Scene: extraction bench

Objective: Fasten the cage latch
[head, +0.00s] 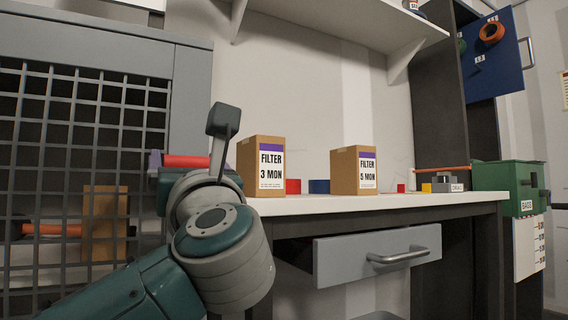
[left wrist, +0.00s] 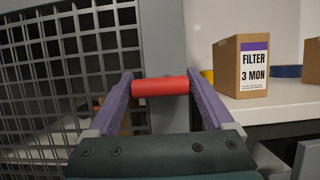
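The cage (head: 190,95) stands at the left, with a grey frame and a dark wire-mesh front. A red latch handle (head: 187,161), a short horizontal bar, is at the cage's right edge; it also shows in the left wrist view (left wrist: 160,86). My left gripper (left wrist: 158,82) has its two purple fingers spread wide, one near each end of the red bar. I cannot tell whether the fingers touch it. In the head view my wrist hides most of this gripper and the area below the bar. My right gripper is not in view.
A drawer (head: 340,262) is below. A cardboard box (head: 105,222) shows behind the mesh.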

